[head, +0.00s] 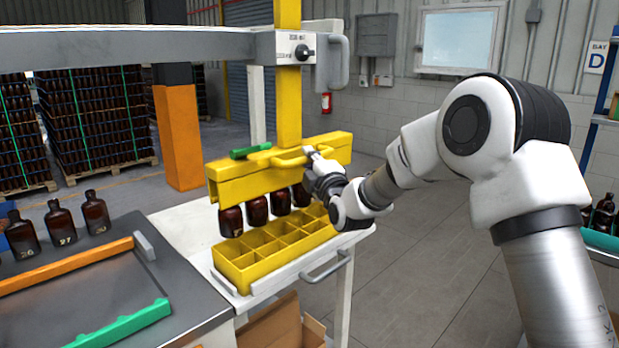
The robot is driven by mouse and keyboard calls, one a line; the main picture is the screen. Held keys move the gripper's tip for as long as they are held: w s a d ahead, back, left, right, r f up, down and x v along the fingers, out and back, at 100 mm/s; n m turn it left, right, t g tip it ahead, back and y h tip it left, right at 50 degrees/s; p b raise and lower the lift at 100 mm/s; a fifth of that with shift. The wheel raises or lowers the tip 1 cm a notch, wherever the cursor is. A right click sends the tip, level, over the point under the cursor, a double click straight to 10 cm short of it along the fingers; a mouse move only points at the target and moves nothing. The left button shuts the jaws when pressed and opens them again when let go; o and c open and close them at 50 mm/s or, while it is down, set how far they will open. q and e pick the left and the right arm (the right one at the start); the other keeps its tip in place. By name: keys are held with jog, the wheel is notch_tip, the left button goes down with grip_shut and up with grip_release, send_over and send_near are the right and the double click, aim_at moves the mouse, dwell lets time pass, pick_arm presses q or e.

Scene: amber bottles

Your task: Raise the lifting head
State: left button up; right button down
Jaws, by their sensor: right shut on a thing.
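The yellow lifting head (232,188) is a wide bar on a yellow upright post (288,110). A yellow handle (288,159) and a green lever (250,152) are on its top. My right gripper (312,154) is shut on the handle at its right end. Several amber bottles (257,211) show upright in a row under the bar, their necks hidden by it. They are at the far side of a yellow divided crate (235,274); I cannot tell whether their bases touch it. The crate's near compartments look empty. My left gripper is not in view.
The crate is on a white cart (190,232). Left of it, a grey bench holds amber bottles (62,223), an orange rail (75,265) and a green rail (120,325). A grey beam (130,45) crosses above, with a knob panel (297,48). Floor to the right is clear.

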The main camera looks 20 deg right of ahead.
notch_tip(320, 180, up, 10)
jog(key=p, duration=0.3)
jog(key=shift+r, duration=0.95)
jog(key=c, duration=1.2)
grip_release()
jog(key=shift+o, duration=0.7)
jog(key=shift+w+f, duration=0.1)
jog(key=shift+f, duration=0.15)
jog(key=s+f, duration=0.2)
jog(key=s, duration=0.9)
jog(key=shift+s+a, duration=0.35)
jog(key=shift+a, duration=0.05)
